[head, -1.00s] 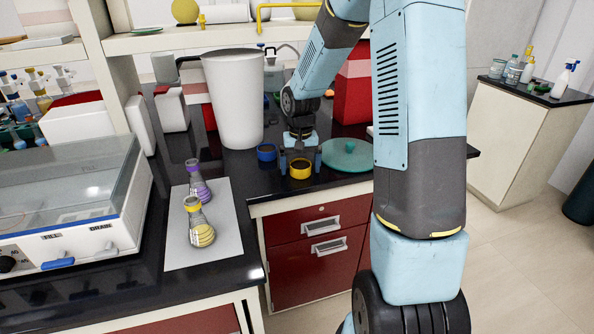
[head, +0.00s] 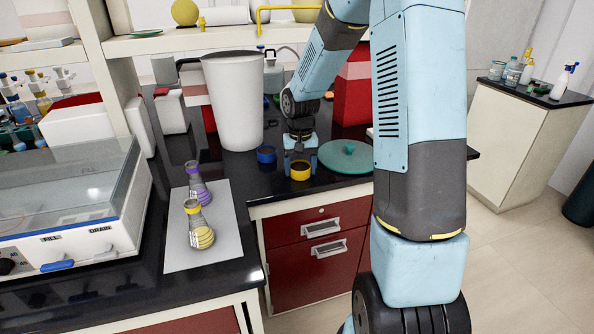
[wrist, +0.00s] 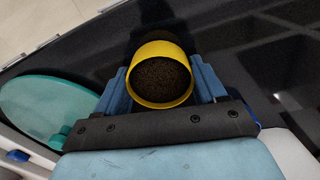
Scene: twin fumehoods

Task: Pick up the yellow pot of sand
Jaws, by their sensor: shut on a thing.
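The yellow pot (head: 300,173) stands near the front edge of the black bench in the head view. In the wrist view the yellow pot (wrist: 158,99) shows its open top with dark, grainy sand inside. My gripper (head: 300,167) is shut on the pot, with one blue finger against each side. In the wrist view my gripper (wrist: 160,88) has its fingers touching the left and right of the pot. I cannot tell whether the pot is clear of the bench top.
A blue pot (head: 266,155) stands just left of my gripper, and a teal round lid (head: 346,157) lies just right. A tall white bin (head: 234,100) is behind. Two flasks, purple (head: 198,190) and yellow (head: 201,236), stand on a pale mat (head: 226,250) at left.

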